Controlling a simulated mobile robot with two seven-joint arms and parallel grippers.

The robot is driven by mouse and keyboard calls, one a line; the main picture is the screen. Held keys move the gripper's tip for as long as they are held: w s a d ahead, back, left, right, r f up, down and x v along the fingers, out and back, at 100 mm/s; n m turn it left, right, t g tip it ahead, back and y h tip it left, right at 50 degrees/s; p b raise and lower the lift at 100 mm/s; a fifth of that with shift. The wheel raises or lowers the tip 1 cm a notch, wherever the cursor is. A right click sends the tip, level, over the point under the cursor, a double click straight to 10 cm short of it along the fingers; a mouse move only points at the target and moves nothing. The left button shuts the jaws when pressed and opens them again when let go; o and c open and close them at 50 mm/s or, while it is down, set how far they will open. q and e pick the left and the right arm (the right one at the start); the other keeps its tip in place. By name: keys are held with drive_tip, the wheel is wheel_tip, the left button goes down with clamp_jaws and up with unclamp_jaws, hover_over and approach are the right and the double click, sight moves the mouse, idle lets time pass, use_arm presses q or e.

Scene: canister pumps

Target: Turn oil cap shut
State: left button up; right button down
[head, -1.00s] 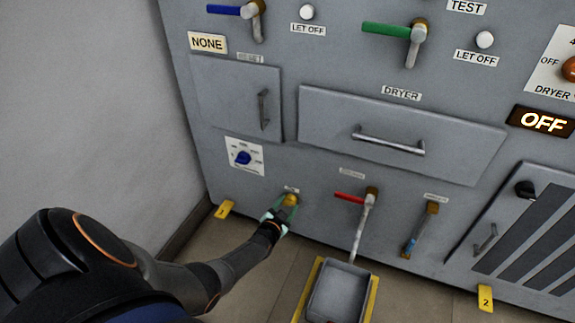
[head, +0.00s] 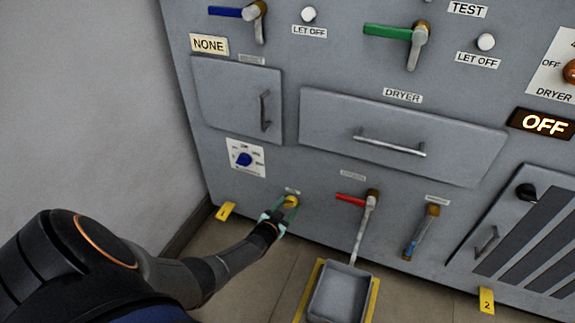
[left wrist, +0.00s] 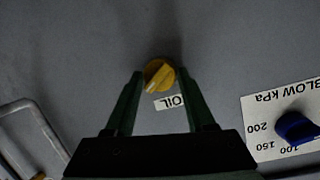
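The yellow oil cap (head: 291,201) sits low on the grey panel, under a small label. In the left wrist view the cap (left wrist: 159,75) shows a ridge across its face with a pale mark, and the OIL label (left wrist: 169,102) appears upside down beside it. My left gripper (head: 283,210) is at the cap. In the left wrist view its two green fingers (left wrist: 160,73) stand apart, one on each side of the cap, with a gap visible on both sides. My right gripper is in neither view.
A red-handled valve (head: 350,199) with a pipe running down to a grey tray (head: 340,293) is right of the cap. A blue dial (head: 243,159) is up and left. A drawer (head: 400,140) and a small door (head: 238,98) are above. A wall stands at left.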

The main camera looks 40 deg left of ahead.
use_arm(q)
drive_tip(key=o, duration=0.4)
drive_tip(key=shift+s, duration=0.1)
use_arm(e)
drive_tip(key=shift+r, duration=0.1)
use_arm(q)
drive_tip(key=shift+s+r+p, duration=0.15)
drive_tip(key=shift+s+p, duration=0.05)
drive_tip(key=shift+p, duration=0.15)
drive_tip(key=p+v, duration=0.7)
drive_tip(key=v, duration=0.5)
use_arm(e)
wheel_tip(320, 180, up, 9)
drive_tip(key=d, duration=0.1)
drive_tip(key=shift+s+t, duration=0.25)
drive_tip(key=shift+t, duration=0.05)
